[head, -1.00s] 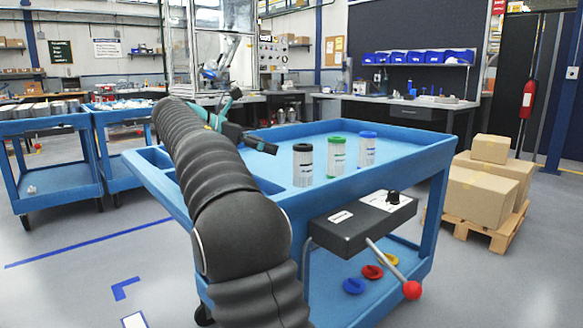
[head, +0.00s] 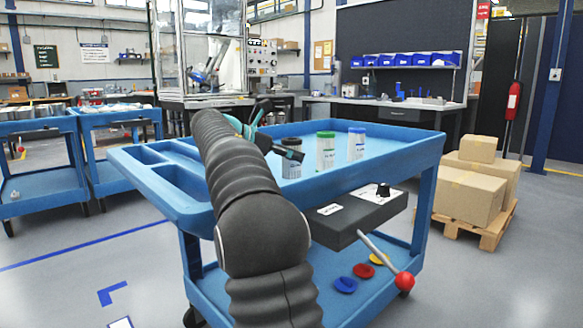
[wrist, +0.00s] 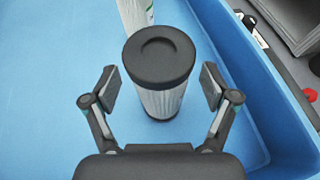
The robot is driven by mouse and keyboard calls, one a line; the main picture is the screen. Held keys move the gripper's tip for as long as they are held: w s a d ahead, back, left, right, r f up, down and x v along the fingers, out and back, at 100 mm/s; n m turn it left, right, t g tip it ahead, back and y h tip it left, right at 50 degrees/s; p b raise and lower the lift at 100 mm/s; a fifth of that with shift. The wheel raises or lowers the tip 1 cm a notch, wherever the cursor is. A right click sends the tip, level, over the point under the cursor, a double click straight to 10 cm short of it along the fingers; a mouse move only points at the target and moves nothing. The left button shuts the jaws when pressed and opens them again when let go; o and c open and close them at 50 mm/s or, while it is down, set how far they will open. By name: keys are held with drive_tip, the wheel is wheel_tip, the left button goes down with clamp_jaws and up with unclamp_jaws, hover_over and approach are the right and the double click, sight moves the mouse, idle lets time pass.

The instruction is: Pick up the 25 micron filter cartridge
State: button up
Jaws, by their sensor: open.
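Three filter cartridges with pale pleated bodies stand upright on the blue cart top. One has a black cap (head: 291,170), one a green cap (head: 325,153) and one a blue cap (head: 356,146). The labels are too small to read, so I cannot tell which is the 25 micron one. My gripper (head: 284,130) is at the black-capped cartridge and partly hides it in the head view. In the wrist view, my gripper (wrist: 160,90) is open, with its fingers on either side of the black-capped cartridge (wrist: 160,62), gaps showing on both sides.
The blue cart (head: 410,150) has a raised rim and side compartments at the left. Behind the black-capped cartridge, another cartridge (wrist: 132,14) shows partly in the wrist view. A control box with a red-knobbed lever (head: 403,281) hangs on the cart's front. Cardboard boxes (head: 470,190) stand at right.

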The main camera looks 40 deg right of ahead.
drive_tip(key=shift+x, duration=0.8)
drive_tip(key=c, duration=1.4)
